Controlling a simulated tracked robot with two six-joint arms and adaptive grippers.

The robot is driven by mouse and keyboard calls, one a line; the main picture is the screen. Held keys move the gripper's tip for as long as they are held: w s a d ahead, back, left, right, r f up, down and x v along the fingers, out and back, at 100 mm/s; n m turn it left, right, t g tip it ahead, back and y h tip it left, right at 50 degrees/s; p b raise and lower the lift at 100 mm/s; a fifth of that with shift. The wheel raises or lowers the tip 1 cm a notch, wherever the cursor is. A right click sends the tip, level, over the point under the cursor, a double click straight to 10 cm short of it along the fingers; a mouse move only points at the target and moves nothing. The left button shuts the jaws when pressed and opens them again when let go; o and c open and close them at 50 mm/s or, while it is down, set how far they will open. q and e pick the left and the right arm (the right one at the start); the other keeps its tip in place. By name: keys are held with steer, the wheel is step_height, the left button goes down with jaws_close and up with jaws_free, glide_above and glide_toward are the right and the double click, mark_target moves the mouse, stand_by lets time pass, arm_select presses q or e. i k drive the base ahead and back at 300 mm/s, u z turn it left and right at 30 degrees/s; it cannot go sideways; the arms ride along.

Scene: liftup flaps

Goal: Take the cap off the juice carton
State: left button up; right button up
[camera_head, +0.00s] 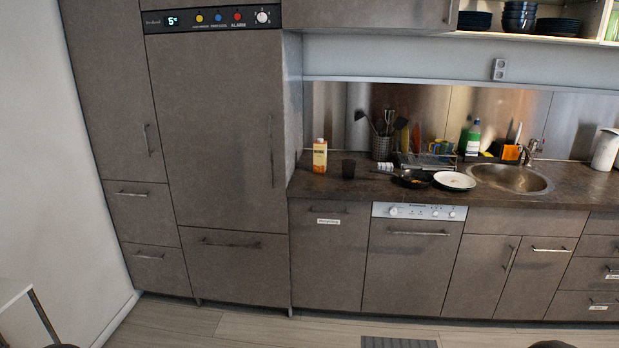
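The juice carton (320,157) stands upright on the dark countertop (312,185), near its left end beside the tall fridge cabinet. It is orange-yellow with a pale label. A small light shape at its top looks like the cap, but it is too small to make out clearly. Neither of my grippers is recognisable in the head view. Only small dark rounded shapes show at the bottom edge, at the left and the right, and I cannot tell which part of me they are. Nothing is seen touching the carton.
Further right are a utensil holder (382,148), a black pan (411,179), a white plate (455,181) and the sink (511,178). The wooden floor (240,323) before the cabinets looks clear except for a dark grate (398,342).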

mark_target(320, 148)
steer(key=z, duration=0.1)
steer(key=i, duration=1.35)
steer(key=z, duration=0.4)
steer(key=i, duration=1.3)
steer(key=z, duration=0.2)
